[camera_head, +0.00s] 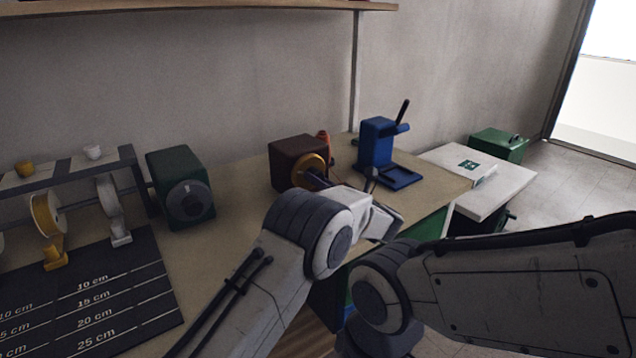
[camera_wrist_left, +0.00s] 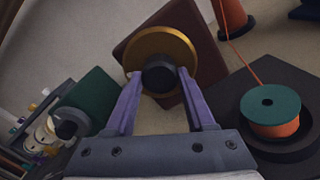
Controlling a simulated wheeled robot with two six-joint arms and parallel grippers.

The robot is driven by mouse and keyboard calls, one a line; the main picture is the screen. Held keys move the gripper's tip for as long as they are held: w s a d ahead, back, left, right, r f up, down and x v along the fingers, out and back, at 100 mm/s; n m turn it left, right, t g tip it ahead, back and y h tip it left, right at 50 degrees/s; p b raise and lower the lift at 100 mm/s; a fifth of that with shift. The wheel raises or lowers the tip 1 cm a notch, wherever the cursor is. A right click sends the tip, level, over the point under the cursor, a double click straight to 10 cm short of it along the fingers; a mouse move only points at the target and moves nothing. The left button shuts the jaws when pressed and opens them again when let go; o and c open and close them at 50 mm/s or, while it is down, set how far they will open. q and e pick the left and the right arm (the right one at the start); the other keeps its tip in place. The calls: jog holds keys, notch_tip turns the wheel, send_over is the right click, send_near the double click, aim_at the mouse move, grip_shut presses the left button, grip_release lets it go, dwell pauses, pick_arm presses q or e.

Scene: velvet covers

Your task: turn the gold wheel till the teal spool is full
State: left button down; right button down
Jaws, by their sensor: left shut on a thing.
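The gold wheel (camera_head: 313,165) is on the front of a dark brown box (camera_head: 290,160) on the table. In the left wrist view, the gold wheel (camera_wrist_left: 160,45) has a dark round hub (camera_wrist_left: 158,79). My left gripper (camera_wrist_left: 157,73) has its two purple fingers on either side of this hub, shut on it. The teal spool (camera_wrist_left: 270,102) lies at the right of the wrist view on a dark base, with orange thread (camera_wrist_left: 275,130) wound below its teal top flange. In the head view I cannot make out the teal spool. My right gripper is out of view.
An orange thread cone (camera_wrist_left: 232,18) stands behind; its thread runs to the teal spool. A green box (camera_head: 180,185) with a grey dial stands left, a blue stand (camera_head: 378,150) right. A black measuring mat (camera_head: 95,295) lies front left. A white-topped table (camera_head: 490,180) is farther right.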

pick_arm(q)
jog(key=shift+m, duration=0.9)
jog(key=shift+c, duration=1.2)
grip_release()
jog(key=shift+s, duration=0.15)
